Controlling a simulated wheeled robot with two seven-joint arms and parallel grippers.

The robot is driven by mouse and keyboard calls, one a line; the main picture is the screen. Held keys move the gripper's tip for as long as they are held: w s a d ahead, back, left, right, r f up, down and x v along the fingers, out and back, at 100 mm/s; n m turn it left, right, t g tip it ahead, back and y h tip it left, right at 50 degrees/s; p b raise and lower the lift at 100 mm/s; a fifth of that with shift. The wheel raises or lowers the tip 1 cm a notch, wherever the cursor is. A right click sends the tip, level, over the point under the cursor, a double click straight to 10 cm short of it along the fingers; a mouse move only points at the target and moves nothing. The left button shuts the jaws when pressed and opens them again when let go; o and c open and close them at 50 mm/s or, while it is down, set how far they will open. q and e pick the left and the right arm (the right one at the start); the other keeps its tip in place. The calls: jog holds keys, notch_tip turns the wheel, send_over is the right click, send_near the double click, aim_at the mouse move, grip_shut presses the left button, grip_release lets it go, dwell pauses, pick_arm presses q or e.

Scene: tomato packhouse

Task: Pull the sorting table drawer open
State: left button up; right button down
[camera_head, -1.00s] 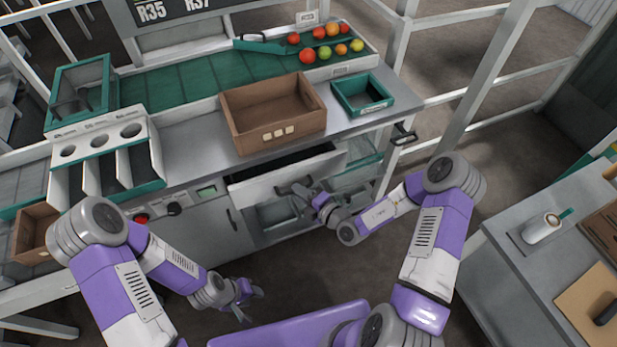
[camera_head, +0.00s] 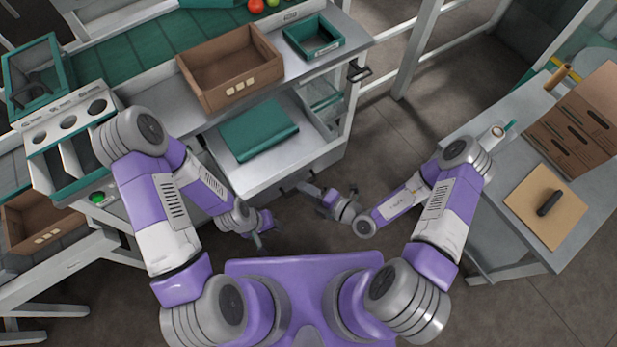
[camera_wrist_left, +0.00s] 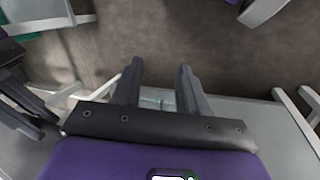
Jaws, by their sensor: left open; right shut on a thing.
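The sorting table drawer (camera_head: 263,177) is pulled far out of the sorting table (camera_head: 345,20). A flat green object (camera_head: 258,130) lies inside it. My right gripper (camera_head: 304,188) is at the front of the drawer, shut on its handle, which is mostly hidden by the fingers. My left gripper (camera_head: 267,231) is open and empty, below and in front of the drawer, apart from it. Its two spread fingers show in the left wrist view (camera_wrist_left: 157,82) with nothing between them.
A brown crate (camera_head: 222,97) and a small green tray (camera_head: 312,52) stand on the table above the drawer. A side bench (camera_head: 478,132) at the right carries a mug (camera_head: 490,138) and a board (camera_head: 528,212). Bare floor (camera_head: 400,135) lies between table and bench.

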jog(key=shift+s+d, duration=0.15)
jog(key=shift+s, duration=0.15)
jog(key=c, duration=1.2)
grip_release()
jog(key=p+v, duration=0.1)
jog(key=v, duration=0.6)
jog(key=shift+s+d+r, duration=0.1)
jog(key=shift+s+d, duration=0.1)
jog(key=shift+d, duration=0.05)
jog(key=shift+s, duration=0.1)
